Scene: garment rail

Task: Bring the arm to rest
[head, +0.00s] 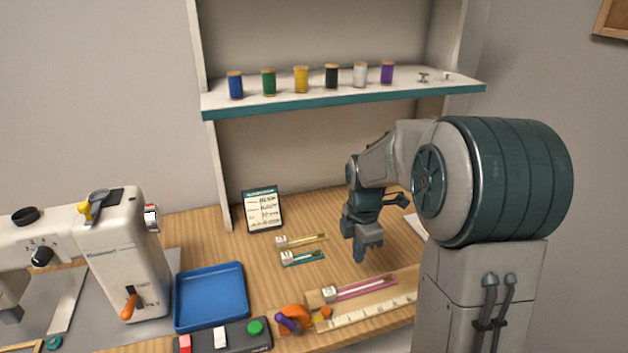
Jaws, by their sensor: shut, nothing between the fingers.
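My gripper (360,256) is shut and empty. It points down above the wooden table (330,250), right of the small labelled packets. My arm is bent, reaching left from its large shoulder at the right of the view. The gap between the fingertips and the table top is hard to judge.
A sewing machine (115,255) stands at the left, with a blue tray (211,297) beside it. A yellow packet (303,240), a teal packet (302,258), a pink packet (360,287) and a ruler (370,310) lie near my gripper. A shelf (340,100) with several thread spools hangs above.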

